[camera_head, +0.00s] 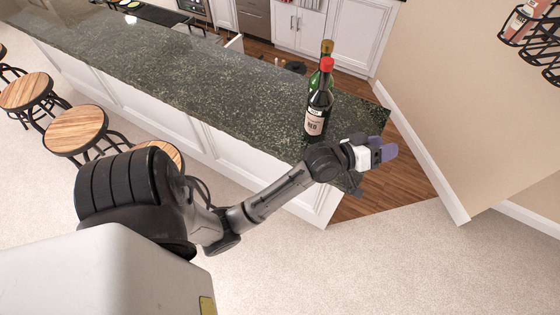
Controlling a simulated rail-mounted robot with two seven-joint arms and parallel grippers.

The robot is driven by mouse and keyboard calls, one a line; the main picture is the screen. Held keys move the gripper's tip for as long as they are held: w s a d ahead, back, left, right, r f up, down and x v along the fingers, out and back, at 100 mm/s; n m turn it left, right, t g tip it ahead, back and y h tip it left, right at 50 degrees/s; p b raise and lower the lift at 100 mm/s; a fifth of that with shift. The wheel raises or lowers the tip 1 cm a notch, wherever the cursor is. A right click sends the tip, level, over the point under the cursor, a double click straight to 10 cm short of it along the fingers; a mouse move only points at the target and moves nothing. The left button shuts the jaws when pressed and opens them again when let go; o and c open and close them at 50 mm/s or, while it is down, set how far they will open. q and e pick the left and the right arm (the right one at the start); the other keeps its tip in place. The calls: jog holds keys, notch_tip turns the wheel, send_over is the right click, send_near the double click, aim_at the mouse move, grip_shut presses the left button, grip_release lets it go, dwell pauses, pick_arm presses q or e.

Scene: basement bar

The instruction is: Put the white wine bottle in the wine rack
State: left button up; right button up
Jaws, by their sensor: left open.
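Two bottles stand upright close together near the right end of the dark green counter (215,85). The nearer one is a dark bottle with a red cap (319,104) and a label reading RED. Behind it is a green bottle with a yellow cap (327,47), likely the white wine; its lower part is mostly hidden. A black wire wine rack (548,52) is on the wall at the upper right, cut off by the picture edge. My left gripper (388,152) is open and empty, to the right of the bottles and apart from them. My right gripper is not in view.
A bottle with a pinkish label (522,20) sits in the rack. A beige wall (450,90) stands right of the counter, with wooden floor (405,165) between. Stools (75,130) line the counter's near side. The counter left of the bottles is largely clear.

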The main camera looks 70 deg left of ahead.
pick_arm(q)
jog(key=s+d+f+m+g, duration=0.3)
jog(key=s+d+f+g, duration=0.1)
jog(key=s+f, duration=0.3)
jog(key=s+d+f+m+g+h, duration=0.1)
jog(key=s+d+f+m+g, duration=0.2)
jog(key=s+f, duration=0.4)
jog(key=shift+s+d+f+g, duration=0.25)
jog(key=shift+s+d+g, duration=0.35)
jog(key=shift+s+g, duration=0.3)
jog(key=shift+o, duration=0.4)
jog(key=s+d+f+m+g, duration=0.1)
jog(key=s+f+g, duration=0.1)
jog(key=s, duration=0.5)
jog(key=s+d+f+m+g, duration=0.1)
jog(key=s+m+g, duration=0.1)
jog(key=s, duration=0.5)
jog(key=shift+d+f+g+y, duration=0.2)
jog(key=shift+f+g+y, duration=0.2)
jog(key=shift+g, duration=0.3)
